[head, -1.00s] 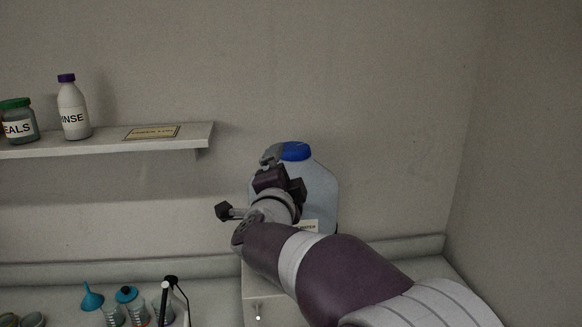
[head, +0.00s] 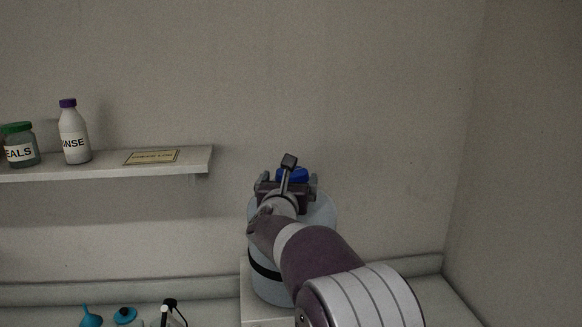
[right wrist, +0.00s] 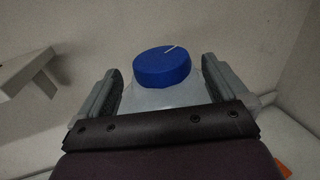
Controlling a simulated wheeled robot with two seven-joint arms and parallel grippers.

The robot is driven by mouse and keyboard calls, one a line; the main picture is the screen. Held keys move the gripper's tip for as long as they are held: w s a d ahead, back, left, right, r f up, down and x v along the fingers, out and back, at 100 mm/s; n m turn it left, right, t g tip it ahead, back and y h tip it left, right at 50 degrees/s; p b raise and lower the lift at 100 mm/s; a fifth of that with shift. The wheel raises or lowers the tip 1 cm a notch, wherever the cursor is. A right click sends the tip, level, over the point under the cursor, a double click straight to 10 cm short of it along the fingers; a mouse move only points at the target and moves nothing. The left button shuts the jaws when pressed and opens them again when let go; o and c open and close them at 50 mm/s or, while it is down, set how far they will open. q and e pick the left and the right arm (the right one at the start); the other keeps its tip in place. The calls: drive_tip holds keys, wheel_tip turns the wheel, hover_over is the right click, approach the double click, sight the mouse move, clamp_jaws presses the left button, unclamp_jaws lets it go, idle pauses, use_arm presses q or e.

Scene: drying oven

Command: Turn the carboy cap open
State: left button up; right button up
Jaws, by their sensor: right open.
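The carboy (head: 318,213) is a pale blue, translucent container standing on a white block at the back wall. Its blue cap (head: 293,174) shows just beyond my right gripper (head: 286,184). In the right wrist view the cap (right wrist: 162,66) is round, with a pale line on its top. The fingers of my right gripper (right wrist: 162,82) are apart, one on each side of the cap and neck, with gaps visible on both sides. My right arm and gripper hide much of the carboy's front. My left gripper is not in view.
A wall shelf (head: 190,167) at left holds a white bottle (head: 73,137), a green-lidded jar (head: 20,150) and a small sign (head: 152,157). Below it, a blue funnel (head: 90,317) and blue-topped glassware (head: 125,316) stand on the bench. The right side wall is bare.

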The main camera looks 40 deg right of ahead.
sight(282, 176)
drive_tip(key=shift+p+x, duration=0.5)
drive_tip(key=shift+x, duration=1.4)
drive_tip(key=c, duration=0.9)
drive_tip(key=shift+g+h, duration=0.3)
drive_tip(key=shift+g, duration=0.1)
drive_tip(key=m+g+h, duration=0.1)
drive_tip(key=g, duration=0.1)
drive_tip(key=m+g+h, duration=0.1)
drive_tip(key=m, duration=0.1)
drive_tip(key=shift+w+a+g+h, duration=0.15)
drive_tip(key=shift+w+g+h, duration=0.15)
drive_tip(key=shift+g, duration=0.1)
drive_tip(key=shift+m+g+h, duration=0.7)
drive_tip(key=shift+m+g, duration=0.6)
drive_tip(key=shift+g, duration=0.6)
drive_tip(key=shift+r, duration=0.1)
